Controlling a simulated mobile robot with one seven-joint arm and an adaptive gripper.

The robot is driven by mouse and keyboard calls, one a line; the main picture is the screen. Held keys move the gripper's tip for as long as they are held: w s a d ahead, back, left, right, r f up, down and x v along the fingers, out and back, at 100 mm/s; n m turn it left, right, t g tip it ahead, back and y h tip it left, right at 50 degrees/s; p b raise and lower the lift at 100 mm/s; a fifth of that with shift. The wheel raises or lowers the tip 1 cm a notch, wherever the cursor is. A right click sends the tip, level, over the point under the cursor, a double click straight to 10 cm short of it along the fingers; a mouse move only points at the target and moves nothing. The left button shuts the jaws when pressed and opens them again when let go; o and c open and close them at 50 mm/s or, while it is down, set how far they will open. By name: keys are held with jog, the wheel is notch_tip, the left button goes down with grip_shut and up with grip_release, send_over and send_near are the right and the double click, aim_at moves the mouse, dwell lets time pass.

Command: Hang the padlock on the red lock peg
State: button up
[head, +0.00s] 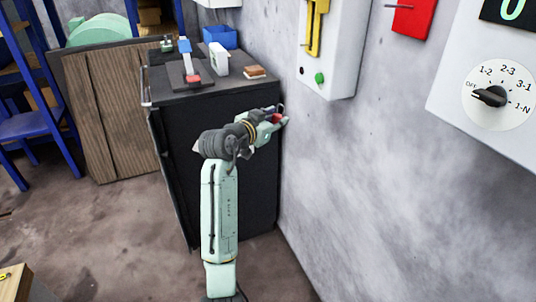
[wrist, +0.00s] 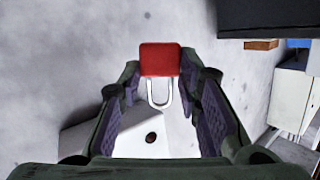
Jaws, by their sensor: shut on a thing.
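The padlock has a red body (wrist: 160,58) and a pale metal shackle (wrist: 160,94). In the wrist view its body sits between my fingertips, with the shackle pointing back toward the palm. My gripper (head: 277,119) is shut on the padlock, which shows as a small red patch in the head view. My gripper is in the air near the wall, by the right side of the dark cabinet. A red plate (head: 412,20) with a thin peg (head: 397,6) sticking out is on the wall at the upper right, well apart from my gripper.
A white box with a yellow handle (head: 316,25) and a green button is on the wall before the red plate. A grey panel with a rotary dial (head: 498,95) is further right. The dark cabinet (head: 215,135) carries tools and small boxes. The lower wall is bare.

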jog(key=s+d+r+m+g+h+p, duration=0.15)
jog(key=s+r, duration=0.25)
jog(key=r, duration=0.6)
jog(key=s+d+r+m+g+h+p, duration=0.1)
jog(key=s+d+r+m+g+h, duration=0.3)
jog(key=r, duration=0.6)
jog(key=s+d+r+m+g+p, duration=0.1)
jog(key=s+d+r+m+p, duration=0.1)
jog(key=s+r, duration=1.05)
jog(key=s+f+x, duration=0.1)
jog(key=x, duration=0.7)
jog(key=shift+d+f, duration=0.2)
jog(key=shift+d, duration=0.25)
jog(key=o, duration=1.3)
jog(key=shift+a, duration=0.1)
